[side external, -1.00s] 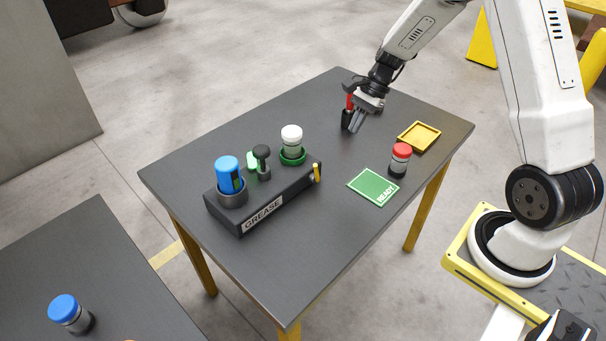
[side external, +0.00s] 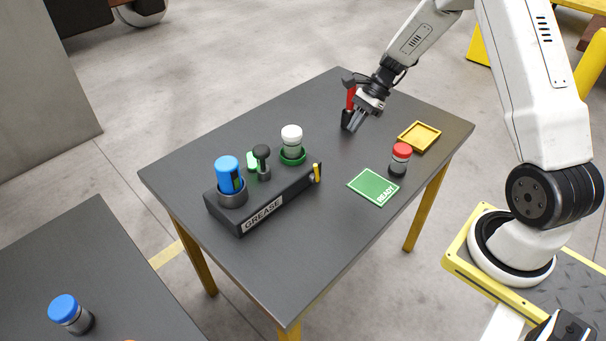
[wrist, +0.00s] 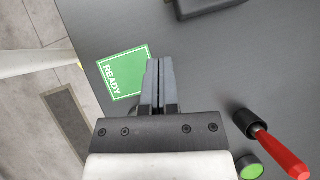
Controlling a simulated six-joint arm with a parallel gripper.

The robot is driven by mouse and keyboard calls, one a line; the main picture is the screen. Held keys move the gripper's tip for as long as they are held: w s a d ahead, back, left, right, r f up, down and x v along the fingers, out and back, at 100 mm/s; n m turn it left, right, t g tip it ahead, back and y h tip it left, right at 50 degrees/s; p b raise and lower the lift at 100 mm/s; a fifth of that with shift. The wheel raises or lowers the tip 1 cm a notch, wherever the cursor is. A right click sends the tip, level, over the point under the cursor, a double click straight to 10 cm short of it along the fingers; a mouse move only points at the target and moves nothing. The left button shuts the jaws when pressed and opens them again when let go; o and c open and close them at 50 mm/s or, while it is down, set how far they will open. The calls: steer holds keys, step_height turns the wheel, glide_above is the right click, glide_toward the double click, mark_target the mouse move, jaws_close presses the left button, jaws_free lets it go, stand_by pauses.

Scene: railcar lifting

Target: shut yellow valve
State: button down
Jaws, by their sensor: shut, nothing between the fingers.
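The yellow valve is a small upright yellow lever (side external: 317,172) on the right end of the black block labelled GREASE (side external: 232,222). My gripper (side external: 354,128) is shut and empty above the dark table, behind and to the right of the lever and apart from it. In the wrist view my gripper's fingers (wrist: 159,84) lie close together with nothing between them. A black block edge (wrist: 205,5) shows at the top there, but the yellow lever does not show.
A red-handled tool (side external: 351,98) stands close beside my gripper. The block carries a blue-capped container (side external: 228,172), a black-topped lever (side external: 262,158) and a white-topped container (side external: 292,136). A green READY card (side external: 373,187), a red-capped container (side external: 401,157) and a yellow tray (side external: 434,133) lie to the right.

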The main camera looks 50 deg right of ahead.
mark_target(317, 173)
steer(key=shift+w+a+r+x, duration=0.1)
steer(key=shift+a+r+x, duration=0.25)
steer(key=shift+x, duration=1.6)
steer(key=shift+w+a+r+x, duration=0.15)
steer(key=shift+a+x, duration=0.25)
steer(key=shift+x, duration=1.55)
steer(key=shift+a+r+x, duration=0.3)
steer(key=shift+a+x, duration=0.1)
steer(key=shift+x, duration=1.55)
